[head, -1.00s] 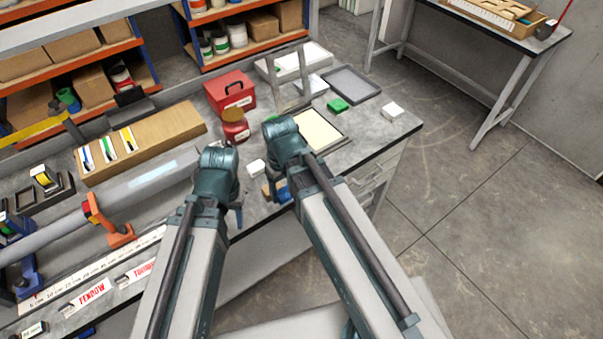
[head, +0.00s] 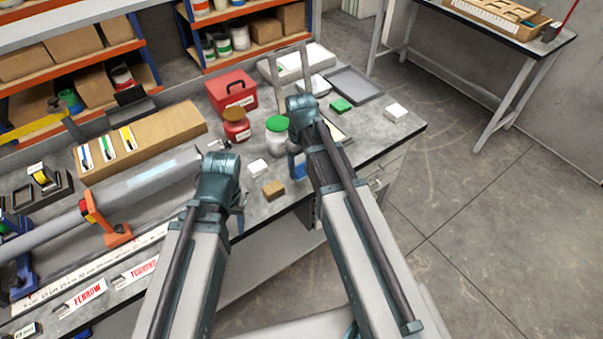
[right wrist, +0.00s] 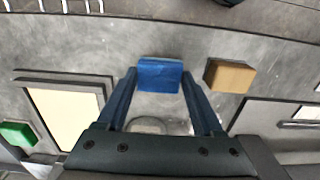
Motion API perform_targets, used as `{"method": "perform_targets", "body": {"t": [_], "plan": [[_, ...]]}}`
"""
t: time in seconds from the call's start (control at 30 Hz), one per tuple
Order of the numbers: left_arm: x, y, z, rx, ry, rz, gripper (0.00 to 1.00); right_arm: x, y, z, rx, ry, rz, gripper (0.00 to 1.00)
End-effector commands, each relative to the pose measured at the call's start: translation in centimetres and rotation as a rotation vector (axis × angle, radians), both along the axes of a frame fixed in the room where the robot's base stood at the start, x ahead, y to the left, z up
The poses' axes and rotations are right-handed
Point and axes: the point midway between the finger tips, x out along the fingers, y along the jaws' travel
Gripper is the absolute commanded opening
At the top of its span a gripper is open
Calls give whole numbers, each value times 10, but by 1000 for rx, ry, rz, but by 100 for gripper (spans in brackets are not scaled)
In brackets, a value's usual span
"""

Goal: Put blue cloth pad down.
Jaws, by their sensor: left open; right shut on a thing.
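The blue cloth pad (right wrist: 160,74) is between the fingertips of my right gripper (right wrist: 160,84) in the right wrist view. The gripper is shut on it. In the head view, my right gripper (head: 298,165) is over the near part of the bench, right of the tan block, and my arm hides part of it. I cannot tell whether the pad touches the bench top. My left gripper (head: 238,215) is open and empty near the bench's front edge, partly hidden by its own arm.
A tan block (head: 273,190) and a white block (head: 258,168) stand left of my right gripper. A green-lidded jar (head: 277,135) and red tub (head: 236,126) stand behind. A cream panel (right wrist: 68,117) and green block (right wrist: 18,134) lie nearby. The bench's right edge is close.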

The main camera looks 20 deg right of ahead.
Motion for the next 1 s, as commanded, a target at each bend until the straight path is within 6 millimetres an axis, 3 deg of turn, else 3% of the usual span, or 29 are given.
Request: {"method": "perform_targets", "body": {"t": [0.03, 0.13, 0.57, 0.6, 0.7, 0.77, 1.0], "plan": [[0, 0, -15, 0, 0, 0, 50, 0, 0, -15, 0, 0, 0, 24], [0, 0, -24, 0, 0, 0, 50, 0, 0, -24, 0, 0, 0, 24], [0, 0, -26, 0, 0, 0, 50, 0, 0, -26, 0, 0, 0, 24], [0, 0, -25, 0, 0, 0, 50, -1, 0, -25, 0, 0, 0, 74], [0, 0, -25, 0, 0, 0, 50, -1, 0, -25, 0, 0, 0, 92], [0, 0, -25, 0, 0, 0, 50, -1, 0, -25, 0, 0, 0, 98], [0, 0, -25, 0, 0, 0, 50, -1, 0, -24, 0, 0, 0, 98]]}}
